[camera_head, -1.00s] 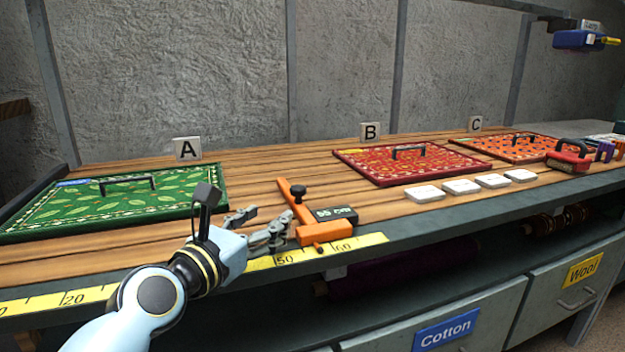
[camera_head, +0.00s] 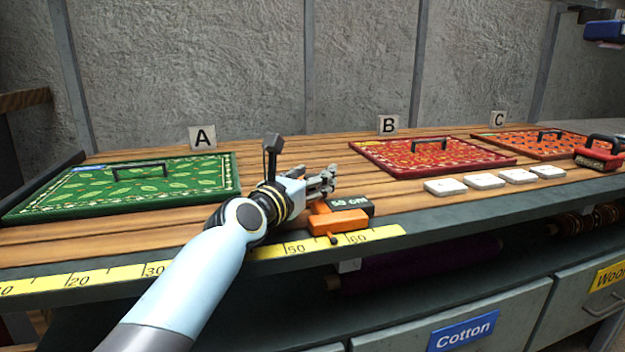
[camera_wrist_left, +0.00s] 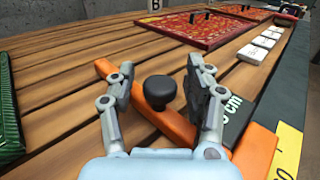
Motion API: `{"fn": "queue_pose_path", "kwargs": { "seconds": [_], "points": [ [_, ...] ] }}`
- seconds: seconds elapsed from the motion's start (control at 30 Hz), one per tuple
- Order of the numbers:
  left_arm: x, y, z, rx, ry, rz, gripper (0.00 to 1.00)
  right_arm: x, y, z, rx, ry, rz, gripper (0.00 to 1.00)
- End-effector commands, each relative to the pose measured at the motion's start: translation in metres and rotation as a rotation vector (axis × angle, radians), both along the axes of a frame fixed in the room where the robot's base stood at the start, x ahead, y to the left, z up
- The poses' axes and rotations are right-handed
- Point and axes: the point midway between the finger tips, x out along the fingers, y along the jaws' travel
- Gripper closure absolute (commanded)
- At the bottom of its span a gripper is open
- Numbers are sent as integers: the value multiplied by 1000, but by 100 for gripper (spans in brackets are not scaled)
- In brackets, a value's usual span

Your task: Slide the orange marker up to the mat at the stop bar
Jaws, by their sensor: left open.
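The orange marker (camera_head: 338,222) stands at the table's front edge on the yellow scale, between 50 and 60. My left gripper (camera_head: 328,182) is open above the marker. In the left wrist view my left gripper (camera_wrist_left: 161,72) has one finger on each side of the knob, with gaps visible. The green mat (camera_head: 130,186), by sign A, lies at the left end beside a dark bar (camera_head: 45,181). My right gripper is not in view.
A red mat (camera_head: 480,158) and an orange mat (camera_head: 575,150) lie to the right by signs B and C. Bare boards separate the green mat from the marker.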

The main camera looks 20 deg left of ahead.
Motion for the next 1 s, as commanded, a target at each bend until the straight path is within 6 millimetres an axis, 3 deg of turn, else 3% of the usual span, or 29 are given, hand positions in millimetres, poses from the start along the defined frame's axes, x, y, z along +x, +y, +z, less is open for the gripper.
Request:
{"fn": "queue_pose_path", "kwargs": {
  "seconds": [0.2, 0.57, 0.67, 0.77, 1.0],
  "points": [
    [0, 0, 0, 0, 0, 0, 48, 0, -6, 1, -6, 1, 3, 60],
    [0, 0, 0, 0, 1, 0, 95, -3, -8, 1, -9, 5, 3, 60],
    [-1, 2, 0, 1, 1, 0, 97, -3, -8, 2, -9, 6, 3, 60],
    [-8, 12, 1, 4, 2, 2, 97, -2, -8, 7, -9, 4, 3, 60],
    [-43, 63, 0, 7, 4, 1, 97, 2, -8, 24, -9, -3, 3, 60]
  ]
}}
